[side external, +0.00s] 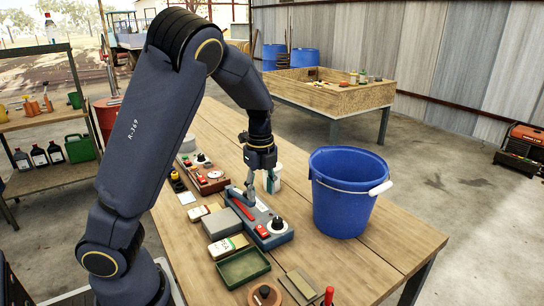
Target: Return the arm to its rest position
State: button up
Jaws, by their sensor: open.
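My arm arches over the wooden workbench (335,262) from the left. My gripper (250,192) points down at the bench's middle, just above or at the far end of a blue-grey device (270,238) with a red handle and a black knob. The fingers are small in this view, and I cannot tell whether they touch the device. Nothing shows held between them.
A blue bucket (340,205) stands close to the right of my gripper, with a white container (272,180) behind. A green tray (243,267), grey block (220,223) and brown-red device (207,178) lie nearby.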

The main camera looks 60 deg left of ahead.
jog(key=w+d+r+n+t+h, duration=0.1)
jog(key=w+d+r+t, duration=0.15)
jog(key=r, duration=0.25)
jog(key=w+d+r+n+t+h, duration=0.2)
jog(key=r+t, duration=0.2)
jog(key=r, duration=0.2)
jog(key=w+d+r+n+t+h, duration=0.1)
jog(key=w+d+r+t, duration=0.15)
jog(key=r+t, duration=0.2)
jog(key=s+a+r+n+t+y, duration=0.1)
jog(key=a+r+n+t+y, duration=0.1)
jog(key=r+n, duration=0.3)
jog(key=s+a+r+n+t+y, duration=0.2)
jog(key=r+n+y, duration=0.1)
jog(key=r, duration=0.4)
jog(key=s+d+f+n+g, duration=0.3)
jog(key=s+d+f+g, duration=0.1)
jog(key=s+f, duration=0.3)
jog(key=s+d+f+n+g+h, duration=0.1)
jog(key=s+d+f+n+g, duration=0.2)
jog(key=s+f, duration=0.5)
jog(key=s+d+g, duration=0.1)
jog(key=s+g, duration=0.1)
jog(key=s, duration=0.1)
jog(key=shift+s+d+f, duration=0.15)
jog(key=shift+d, duration=0.1)
